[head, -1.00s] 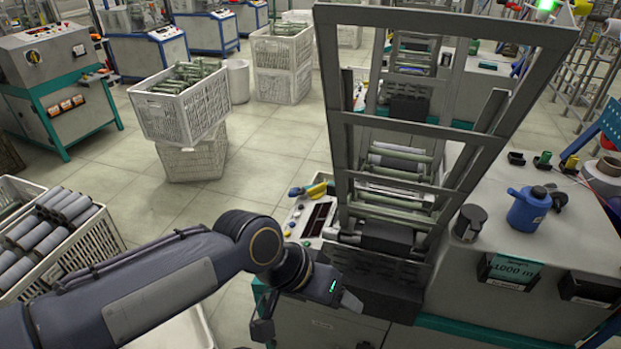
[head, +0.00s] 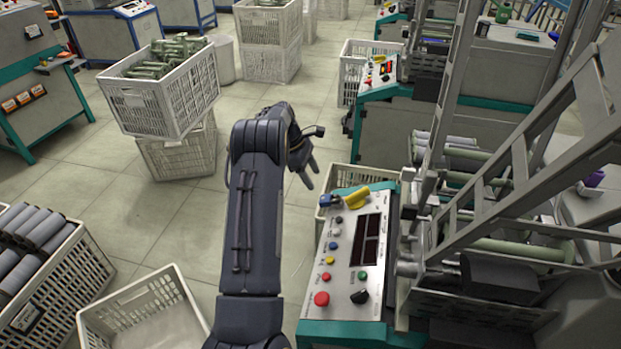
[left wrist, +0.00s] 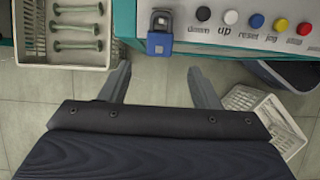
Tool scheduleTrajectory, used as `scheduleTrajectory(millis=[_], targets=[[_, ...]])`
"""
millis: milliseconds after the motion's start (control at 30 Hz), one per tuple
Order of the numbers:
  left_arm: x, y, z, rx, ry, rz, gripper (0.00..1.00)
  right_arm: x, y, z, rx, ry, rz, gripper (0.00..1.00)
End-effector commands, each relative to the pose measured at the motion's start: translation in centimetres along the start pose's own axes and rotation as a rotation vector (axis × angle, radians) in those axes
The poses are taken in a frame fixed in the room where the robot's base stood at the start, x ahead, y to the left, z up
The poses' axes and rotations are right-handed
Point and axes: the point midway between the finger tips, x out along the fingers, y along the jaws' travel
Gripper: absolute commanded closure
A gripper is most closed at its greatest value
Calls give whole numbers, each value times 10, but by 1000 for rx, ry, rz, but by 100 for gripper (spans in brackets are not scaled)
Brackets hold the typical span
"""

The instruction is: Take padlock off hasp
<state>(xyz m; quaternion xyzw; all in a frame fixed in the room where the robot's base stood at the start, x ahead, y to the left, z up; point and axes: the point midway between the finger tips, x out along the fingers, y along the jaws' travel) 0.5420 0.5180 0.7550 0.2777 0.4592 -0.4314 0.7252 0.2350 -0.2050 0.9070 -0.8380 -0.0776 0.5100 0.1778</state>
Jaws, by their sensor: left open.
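The blue padlock (head: 327,200) is at the far left corner of the control panel (head: 344,262) in the head view. In the left wrist view the padlock (left wrist: 160,43) has a dark shackle and sits at the panel's edge, at a dark hasp-like fitting (left wrist: 160,16); how the shackle passes through is too small to tell. My left gripper (head: 310,175) is open and empty, left of and beyond the padlock. In the left wrist view its two fingers (left wrist: 160,88) are spread, pointing toward the panel edge, with the padlock ahead between their lines, apart from them. My right gripper is not in view.
A yellow handle (head: 354,195) stands beside the padlock. Several coloured buttons (left wrist: 255,21) line the panel. A crate of green bobbins (left wrist: 75,40) stands left of the padlock. A winding frame (head: 465,150) rises right of the panel. Open floor lies left of the machine.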

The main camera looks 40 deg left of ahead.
Motion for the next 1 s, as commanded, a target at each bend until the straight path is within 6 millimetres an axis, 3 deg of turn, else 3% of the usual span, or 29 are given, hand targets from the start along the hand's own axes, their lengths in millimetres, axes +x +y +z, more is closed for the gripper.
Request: scheduleTrajectory(millis=[267, 633, 1000], targets=[[17, 2, -4, -15, 1, -3, 44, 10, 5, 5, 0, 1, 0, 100], [62, 1, -5, -13, 2, -2, 44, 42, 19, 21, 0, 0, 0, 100], [93, 1, -3, -13, 1, -3, 44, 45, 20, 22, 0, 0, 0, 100]])
